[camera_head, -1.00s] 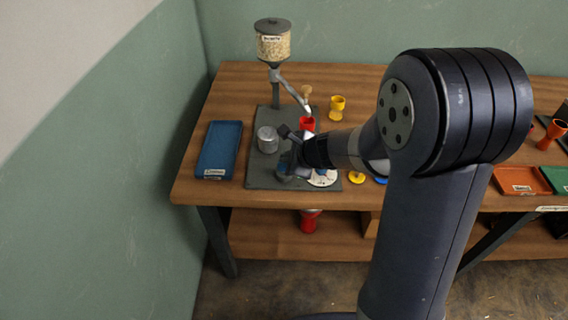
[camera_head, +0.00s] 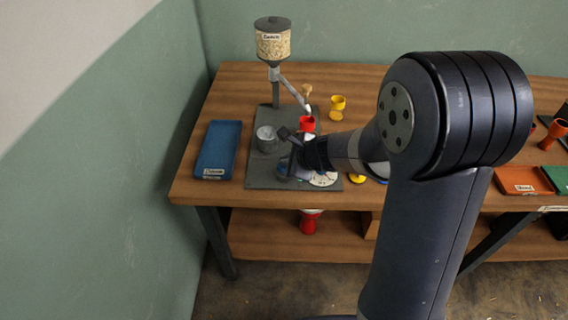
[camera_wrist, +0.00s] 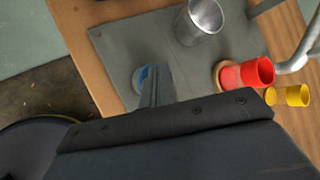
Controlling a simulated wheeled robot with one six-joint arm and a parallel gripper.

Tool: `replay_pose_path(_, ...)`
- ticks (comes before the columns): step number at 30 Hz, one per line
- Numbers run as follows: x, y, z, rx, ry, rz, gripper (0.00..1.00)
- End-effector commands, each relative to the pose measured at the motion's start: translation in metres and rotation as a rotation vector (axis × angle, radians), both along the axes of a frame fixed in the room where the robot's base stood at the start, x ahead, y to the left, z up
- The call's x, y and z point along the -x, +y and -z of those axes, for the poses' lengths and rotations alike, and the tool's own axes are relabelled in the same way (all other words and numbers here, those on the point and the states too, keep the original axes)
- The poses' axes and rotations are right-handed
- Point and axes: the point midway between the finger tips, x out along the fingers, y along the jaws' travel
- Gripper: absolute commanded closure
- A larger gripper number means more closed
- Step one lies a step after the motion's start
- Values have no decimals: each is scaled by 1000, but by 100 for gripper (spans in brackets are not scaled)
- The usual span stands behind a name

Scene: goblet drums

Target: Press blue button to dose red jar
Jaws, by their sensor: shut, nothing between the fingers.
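The red jar (camera_head: 307,124) stands upright on the grey dosing plate under the spout. It also shows in the wrist view (camera_wrist: 246,74). The blue button (camera_wrist: 140,78) sits in a round pale housing near the front of the plate, and it shows as a blue spot (camera_head: 283,169) in the head view. My gripper (camera_wrist: 153,72) is shut and empty, pointing down over the plate. Its fingertips overlap the right part of the button in the wrist view. I cannot tell whether they touch it. My wrist hides part of the plate in the head view.
A hopper of pale grains (camera_head: 273,45) stands behind, with a sloping spout. A metal cup (camera_head: 267,138) stands left of my gripper. A yellow goblet (camera_head: 337,106) is behind right. A blue tray (camera_head: 217,150) lies at left. A round white dial (camera_head: 323,179) is near the front.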

Motion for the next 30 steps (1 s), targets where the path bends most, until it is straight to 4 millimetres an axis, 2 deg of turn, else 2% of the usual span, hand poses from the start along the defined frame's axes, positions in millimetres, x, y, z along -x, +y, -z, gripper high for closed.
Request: replay_pose_path(30, 0, 0, 9, 1, 2, -1, 100)
